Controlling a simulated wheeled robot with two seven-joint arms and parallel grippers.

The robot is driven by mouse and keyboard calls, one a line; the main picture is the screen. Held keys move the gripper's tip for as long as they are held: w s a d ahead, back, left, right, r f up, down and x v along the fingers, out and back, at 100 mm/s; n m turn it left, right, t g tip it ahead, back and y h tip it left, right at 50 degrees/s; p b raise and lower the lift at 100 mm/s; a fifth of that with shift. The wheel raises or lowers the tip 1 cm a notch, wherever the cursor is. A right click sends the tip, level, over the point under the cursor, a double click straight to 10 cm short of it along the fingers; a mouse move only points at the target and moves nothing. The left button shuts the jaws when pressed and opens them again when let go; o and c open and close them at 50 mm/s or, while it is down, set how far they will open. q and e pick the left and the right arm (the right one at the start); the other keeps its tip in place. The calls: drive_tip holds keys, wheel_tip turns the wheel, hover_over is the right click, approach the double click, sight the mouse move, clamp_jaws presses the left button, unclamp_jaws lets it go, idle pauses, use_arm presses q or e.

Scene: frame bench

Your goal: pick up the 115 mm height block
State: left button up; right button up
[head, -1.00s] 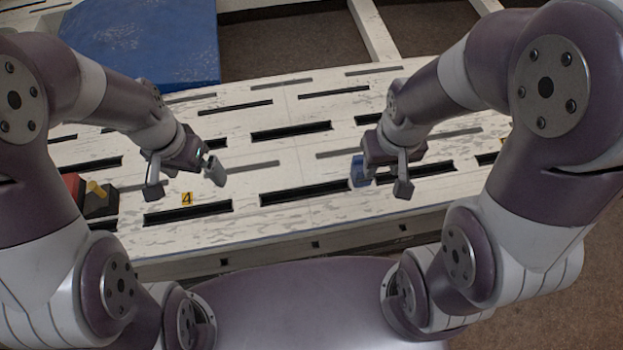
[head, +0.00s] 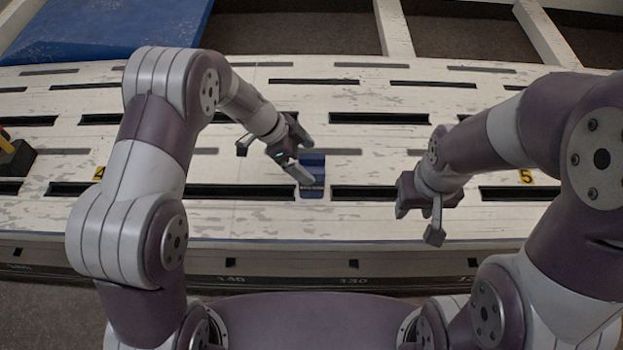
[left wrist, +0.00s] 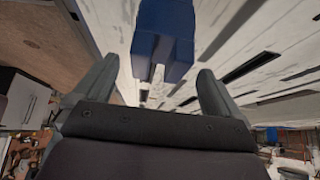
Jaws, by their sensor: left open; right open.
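A blue block (head: 313,176) stands on the white slotted bench (head: 240,217), between two dark slots near the middle of the head view. My left gripper (head: 271,161) is open, just left of the block, with one finger close to it. In the left wrist view the blue block (left wrist: 165,38) shows ahead of the two spread fingers of my left gripper (left wrist: 155,85), and nothing is held between them. Whether a finger touches the block I cannot tell. My right gripper (head: 419,222) is open and empty, to the right of the block over the front of the bench.
A yellow label with a 5 (head: 526,176) lies at the right, and another yellow label (head: 99,172) at the left. A dark box (head: 15,158) sits at the left edge. A large blue panel (head: 110,28) lies behind. The bench around the block is mostly clear.

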sight(316, 169)
use_arm(q)
drive_tip(key=b+x, duration=0.1)
drive_tip(key=x, duration=0.3)
drive_tip(key=shift+s+d+f+b, duration=0.1)
drive_tip(key=shift+d+f+b, duration=0.1)
drive_tip(key=shift+f+b, duration=0.15)
drive_tip(key=shift+d, duration=0.1)
drive_tip(key=shift+r, duration=0.1)
drive_tip(key=shift+c, duration=0.9)
drive_tip(key=c, duration=1.5)
drive_tip(key=shift+r, duration=0.1)
drive_tip(key=shift+c, duration=0.5)
